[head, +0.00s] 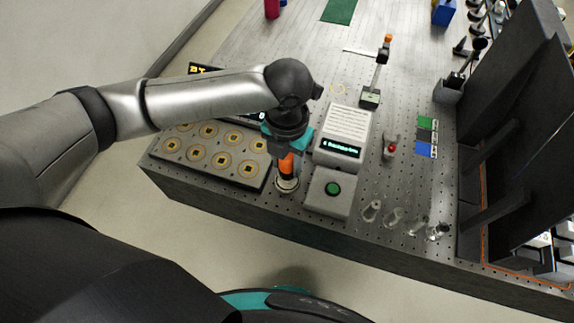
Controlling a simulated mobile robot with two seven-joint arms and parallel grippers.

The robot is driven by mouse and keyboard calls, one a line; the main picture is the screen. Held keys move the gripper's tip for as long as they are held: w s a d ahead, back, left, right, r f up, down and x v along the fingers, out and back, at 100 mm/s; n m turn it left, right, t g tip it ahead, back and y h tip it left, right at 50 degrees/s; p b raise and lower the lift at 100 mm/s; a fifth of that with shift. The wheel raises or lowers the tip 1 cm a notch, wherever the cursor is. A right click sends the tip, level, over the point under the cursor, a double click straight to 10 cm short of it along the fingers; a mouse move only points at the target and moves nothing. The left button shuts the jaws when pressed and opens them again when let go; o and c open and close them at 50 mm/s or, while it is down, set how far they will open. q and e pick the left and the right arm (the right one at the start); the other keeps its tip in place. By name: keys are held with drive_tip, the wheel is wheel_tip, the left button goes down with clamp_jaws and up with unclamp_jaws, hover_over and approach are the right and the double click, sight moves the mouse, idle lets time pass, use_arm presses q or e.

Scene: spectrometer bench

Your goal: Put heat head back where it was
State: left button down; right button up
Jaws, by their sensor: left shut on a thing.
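My left gripper (287,151) points down over the front of the bench and is shut on the heat head. The heat head's orange part (286,166) shows just below the fingers. Under it is a round piece with a pale ring and dark rim (287,184), close to the bench top. I cannot tell whether this piece is the head's lower end or a holder, or whether it touches the bench. The gripper hides the upper part of the head. My right gripper is not in view.
Left of the gripper is a grey plate (197,143) with several round gold sockets. To the right stand a box with a green button (332,190) and a white-topped instrument (346,124). Small glass pieces (393,216) stand near the front edge. A dark frame rises at right.

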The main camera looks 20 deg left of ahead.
use_arm(q)
wheel_tip(320, 180, down, 2)
drive_tip(key=shift+f, duration=0.1)
drive_tip(key=shift+f, duration=0.1)
drive_tip(key=shift+c, duration=2)
unclamp_jaws()
wheel_tip(320, 180, up, 12)
drive_tip(key=shift+r+p, duration=0.25)
drive_tip(key=shift+p, duration=0.45)
drive_tip(key=shift+f, duration=0.1)
